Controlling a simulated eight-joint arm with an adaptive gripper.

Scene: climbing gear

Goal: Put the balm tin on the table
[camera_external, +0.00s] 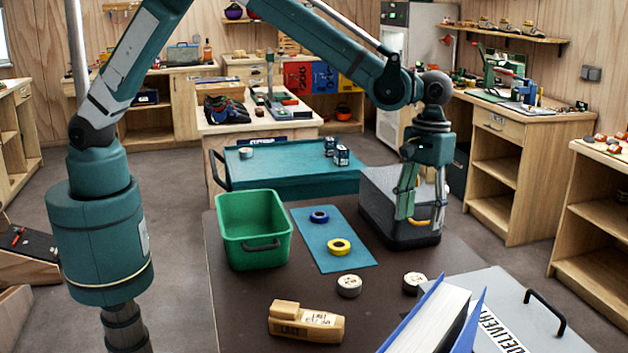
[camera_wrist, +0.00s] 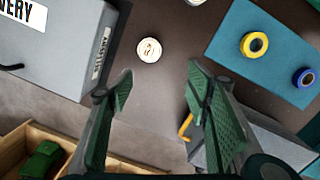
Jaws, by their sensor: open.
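Three small round pale tins show in the external view. One tin (camera_external: 414,283) is on the brown table (camera_external: 240,325) by the grey delivery box, and I take it to be the tin in the wrist view (camera_wrist: 149,49). A second tin (camera_external: 349,286) is left of it. A third (camera_external: 245,152) is on the teal-topped surface behind. The labels are too small to tell which is the balm tin. My gripper (camera_external: 420,213) is open and empty, fingers pointing down, near the dark grey case at the table's right; it also shows in the wrist view (camera_wrist: 160,84).
The dark grey case (camera_external: 378,212) has an orange handle. A green bin (camera_external: 252,232) stands at left. A blue mat (camera_external: 345,262) bears yellow (camera_external: 339,247) and blue (camera_external: 319,216) tape rolls. A wooden last (camera_external: 306,322), a binder (camera_external: 430,318) and the delivery box (camera_external: 500,290) are in front.

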